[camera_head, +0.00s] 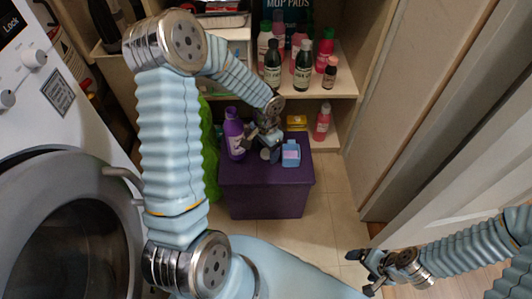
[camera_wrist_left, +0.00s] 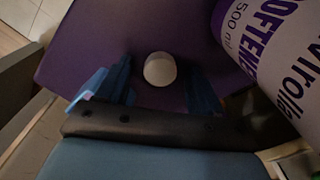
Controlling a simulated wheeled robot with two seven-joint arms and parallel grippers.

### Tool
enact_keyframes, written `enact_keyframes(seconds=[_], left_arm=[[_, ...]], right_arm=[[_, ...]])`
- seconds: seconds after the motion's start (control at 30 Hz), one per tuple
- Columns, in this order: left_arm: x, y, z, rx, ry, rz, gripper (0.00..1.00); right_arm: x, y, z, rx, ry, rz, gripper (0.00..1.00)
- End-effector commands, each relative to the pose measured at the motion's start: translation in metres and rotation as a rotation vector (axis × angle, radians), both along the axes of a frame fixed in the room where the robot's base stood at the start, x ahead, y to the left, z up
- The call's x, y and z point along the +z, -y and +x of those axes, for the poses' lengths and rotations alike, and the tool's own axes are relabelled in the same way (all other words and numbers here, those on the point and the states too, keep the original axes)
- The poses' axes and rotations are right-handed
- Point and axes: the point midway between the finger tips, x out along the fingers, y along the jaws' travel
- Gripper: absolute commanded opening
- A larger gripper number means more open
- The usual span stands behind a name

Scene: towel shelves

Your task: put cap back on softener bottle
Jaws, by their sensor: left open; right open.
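The softener bottle (camera_head: 235,138), purple with a white label, stands upright on the left part of the purple box. In the left wrist view the bottle (camera_wrist_left: 280,50) fills the upper right, its label reading softener, its top out of frame. A small round white cap (camera_wrist_left: 160,69) lies on the purple surface. My left gripper (camera_head: 268,143) is over the box, just right of the bottle. Its fingers are open, one on each side of the cap in the left wrist view, apart from it. My right gripper (camera_head: 370,267) is open and empty, low at the right.
The purple box (camera_head: 265,200) also bears a light blue container (camera_head: 291,153) right of my left gripper. Shelves (camera_head: 345,85) behind hold several bottles. A washing machine (camera_head: 70,165) stands at the left, a cabinet panel (camera_head: 405,120) at the right. The tiled floor (camera_head: 335,200) right of the box is clear.

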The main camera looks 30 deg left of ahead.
Motion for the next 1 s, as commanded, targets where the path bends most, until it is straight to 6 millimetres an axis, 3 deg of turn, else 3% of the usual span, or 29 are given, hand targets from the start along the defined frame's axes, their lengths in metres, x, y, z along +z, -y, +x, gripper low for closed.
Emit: enact_keyframes(seconds=[0.03,0.4,0.47,0.77,1.0], left_arm=[[0.0,0.0,0.0,0.0,0.0,0.0,0.65],[0.0,0.0,0.0,0.0,0.0,0.0,0.09],[0.0,0.0,0.0,0.0,0.0,0.0,0.04],[0.004,0.0,0.0,0.0,0.001,0.0,0.03],[0.033,0.0,0.001,0.001,0.004,0.001,0.03]], right_arm=[[0.0,0.0,0.0,0.0,0.0,0.0,0.89],[0.0,0.0,0.0,0.0,0.0,0.0,0.89],[0.0,0.0,0.0,0.0,0.0,0.0,0.89],[0.001,0.0,0.0,0.0,0.0,0.0,0.89],[0.008,0.001,0.0,-0.001,0.002,-0.001,0.89]])
